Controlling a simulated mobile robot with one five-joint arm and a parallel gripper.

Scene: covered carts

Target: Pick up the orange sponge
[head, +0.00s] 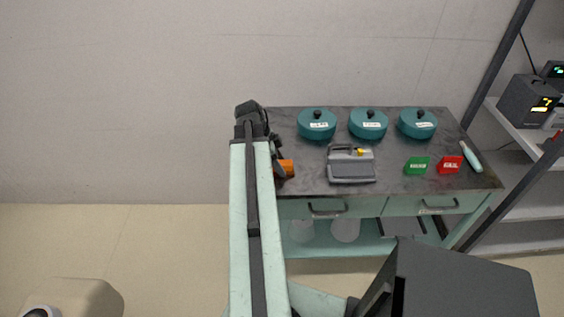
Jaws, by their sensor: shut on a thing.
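The orange sponge (287,168) is at the left end of the dark cart top, seen in the head view. My gripper (281,168) is at the sponge and shut on it. Part of the sponge is hidden behind my gripper. I cannot tell whether the sponge touches the cart top or is held just above it.
The cart top (310,185) bears several teal lidded pots (317,125) at the back, a grey box with a handle (350,168), a green block (417,165), a red block (449,164) and a pale teal bottle (470,157). A shelf rack (520,125) stands right.

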